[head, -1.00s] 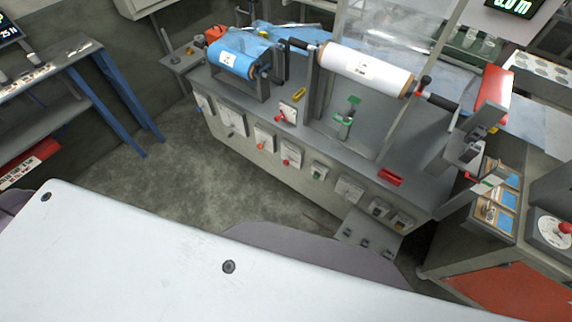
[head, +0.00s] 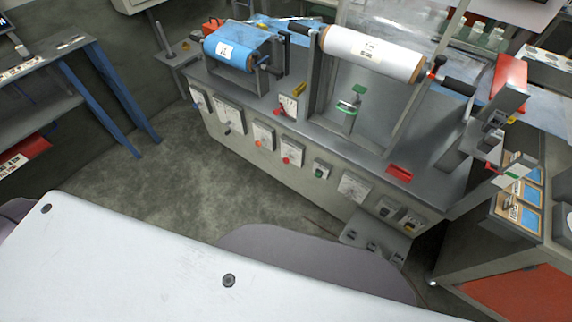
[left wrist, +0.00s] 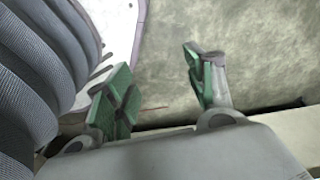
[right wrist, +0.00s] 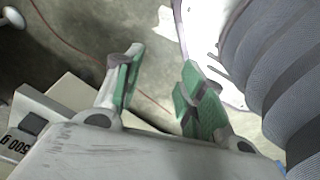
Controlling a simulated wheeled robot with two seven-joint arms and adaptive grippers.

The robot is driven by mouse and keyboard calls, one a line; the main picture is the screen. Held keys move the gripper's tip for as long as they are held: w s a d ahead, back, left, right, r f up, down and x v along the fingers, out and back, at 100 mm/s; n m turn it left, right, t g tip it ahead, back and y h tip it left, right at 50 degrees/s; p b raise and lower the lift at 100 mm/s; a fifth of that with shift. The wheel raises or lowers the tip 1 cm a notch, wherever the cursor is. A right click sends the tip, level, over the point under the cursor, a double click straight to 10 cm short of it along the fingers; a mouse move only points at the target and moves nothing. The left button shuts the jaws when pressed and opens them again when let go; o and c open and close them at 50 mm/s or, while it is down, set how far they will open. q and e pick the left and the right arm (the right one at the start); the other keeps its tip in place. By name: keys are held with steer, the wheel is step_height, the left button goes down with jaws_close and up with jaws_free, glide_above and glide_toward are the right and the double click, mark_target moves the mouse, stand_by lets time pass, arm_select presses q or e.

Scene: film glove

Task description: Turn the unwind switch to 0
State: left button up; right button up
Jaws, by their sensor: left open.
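The grey film machine has a sloped front with several small plates carrying knobs and switches. One plate at the left has a dark lever (head: 228,131). An orange-red knob (head: 258,143) and a red knob (head: 287,160) sit on plates to its right. The lettering is too small to read, so I cannot tell which is the unwind switch. My left gripper (left wrist: 160,68) is open and empty over the floor in the left wrist view. My right gripper (right wrist: 161,65) is open and empty in the right wrist view. Neither gripper shows in the head view.
A blue film roll (head: 230,50) and a white roll (head: 372,53) are mounted on top of the machine. A blue-legged bench (head: 122,95) stands at the left. A cabinet with an orange panel (head: 520,295) is at the right. Bare floor (head: 190,180) lies before the machine.

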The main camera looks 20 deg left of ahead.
arm_select(q)
steer(key=w+d+r+t+b, duration=0.1)
steer(key=w+d+r+b, duration=0.15)
steer(key=w+b, duration=1.1)
arm_select(e)
steer(key=w+a+r+t+b, duration=0.1)
steer(key=w+a+r+b, duration=0.15)
steer(key=w, duration=0.95)
arm_select(q)
step_height(320, 180, up, 10)
steer(key=s+a+t+b, duration=0.1)
steer(key=b, duration=1.5)
steer(key=shift+s, duration=0.25)
arm_select(e)
step_height(320, 180, up, 10)
steer(key=t, duration=0.1)
steer(key=shift+d, duration=0.45)
steer(key=shift+s, duration=0.1)
